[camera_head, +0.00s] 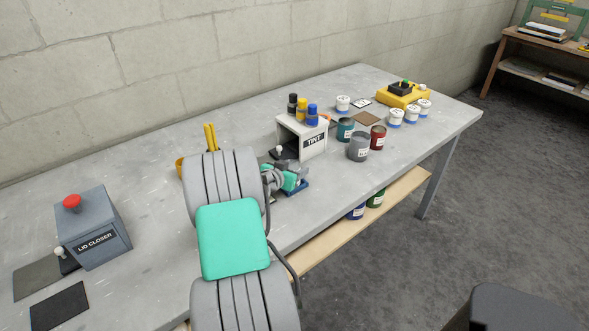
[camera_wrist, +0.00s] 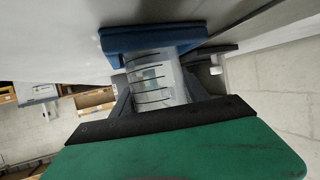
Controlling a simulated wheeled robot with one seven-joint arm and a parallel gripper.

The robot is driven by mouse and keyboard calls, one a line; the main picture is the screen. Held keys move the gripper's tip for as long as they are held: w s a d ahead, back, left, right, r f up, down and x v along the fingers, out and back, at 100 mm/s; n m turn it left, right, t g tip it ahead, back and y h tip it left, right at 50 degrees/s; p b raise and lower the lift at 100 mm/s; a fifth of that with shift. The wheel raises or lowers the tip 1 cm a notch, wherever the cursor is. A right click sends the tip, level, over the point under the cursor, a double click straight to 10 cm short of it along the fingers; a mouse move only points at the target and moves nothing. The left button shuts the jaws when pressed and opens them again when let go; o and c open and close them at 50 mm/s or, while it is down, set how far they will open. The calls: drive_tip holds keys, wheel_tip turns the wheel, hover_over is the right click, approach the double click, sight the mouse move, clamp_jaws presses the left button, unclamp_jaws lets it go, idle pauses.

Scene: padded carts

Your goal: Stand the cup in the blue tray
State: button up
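My gripper (camera_wrist: 158,88) reaches down at the blue tray, with a dark finger on each side of a clear cup (camera_wrist: 152,82) marked with dark lines. The fingers appear closed on the cup's sides. The blue tray (camera_wrist: 150,38) lies just beyond the cup's far end in the wrist view; I cannot tell whether they touch. In the head view the gripper (camera_head: 287,177) is over the blue tray (camera_head: 296,189) near the table's front edge, and it hides the cup and much of the tray.
The white TINT box (camera_head: 302,141) stands close behind the gripper, with bottles on top. Grey (camera_head: 359,147), teal and red cans stand to its right. The LID CLOSER box (camera_head: 94,230) is at the left.

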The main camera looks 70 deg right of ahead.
drive_tip(key=o, duration=0.4)
